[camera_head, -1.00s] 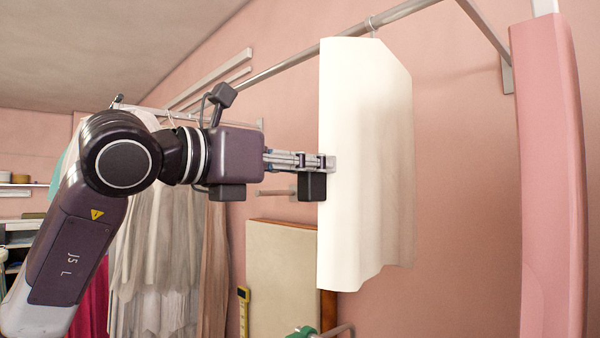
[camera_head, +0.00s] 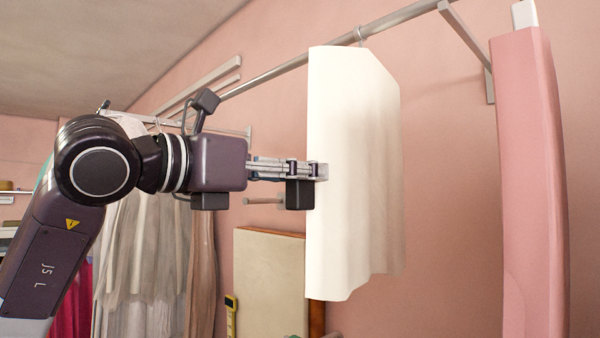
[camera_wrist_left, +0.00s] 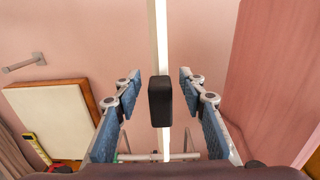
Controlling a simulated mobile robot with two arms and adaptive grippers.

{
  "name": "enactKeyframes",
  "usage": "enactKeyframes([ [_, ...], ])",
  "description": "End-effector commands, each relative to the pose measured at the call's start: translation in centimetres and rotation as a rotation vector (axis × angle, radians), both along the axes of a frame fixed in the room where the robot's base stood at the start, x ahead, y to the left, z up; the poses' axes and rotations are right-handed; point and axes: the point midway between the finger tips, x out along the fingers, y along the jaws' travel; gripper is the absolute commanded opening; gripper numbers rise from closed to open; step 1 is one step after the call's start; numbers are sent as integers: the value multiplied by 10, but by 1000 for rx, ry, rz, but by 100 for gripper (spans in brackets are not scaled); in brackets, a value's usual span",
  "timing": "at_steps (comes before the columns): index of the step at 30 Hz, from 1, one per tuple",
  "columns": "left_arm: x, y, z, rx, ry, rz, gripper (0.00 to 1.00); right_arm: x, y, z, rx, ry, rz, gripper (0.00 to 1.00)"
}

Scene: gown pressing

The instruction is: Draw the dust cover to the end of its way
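The dust cover (camera_head: 352,170) is a white cloth hanging from the wall rail in the head view. In the left wrist view it shows edge-on as a pale vertical strip (camera_wrist_left: 161,35). A dark block (camera_wrist_left: 160,101) sits at its near edge; it also shows below the fingers in the head view (camera_head: 299,195). My left gripper (camera_head: 318,171) is at the cover's left edge. In the left wrist view its fingers (camera_wrist_left: 160,82) stand apart on either side of the block, with a visible gap on each side. My right gripper is out of view.
The metal rail (camera_head: 283,80) runs along the pink wall to a bracket (camera_head: 468,38). A pink padded column (camera_head: 530,190) stands at the right. Pale gowns (camera_head: 145,255) hang behind my left arm. A framed board (camera_head: 268,275) leans below. Bare wall lies between cover and column.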

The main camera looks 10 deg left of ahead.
Motion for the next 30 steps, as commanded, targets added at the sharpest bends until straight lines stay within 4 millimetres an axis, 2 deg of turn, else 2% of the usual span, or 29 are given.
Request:
enactKeyframes([
  [12,-65,52,1,-2,-4,4,38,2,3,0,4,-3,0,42],
  [16,-80,63,1,-2,-2,2,38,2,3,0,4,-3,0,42],
  [21,-89,69,0,-1,-2,0,38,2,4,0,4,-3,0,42],
  [30,-90,70,0,-1,-2,0,38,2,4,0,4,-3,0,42],
])
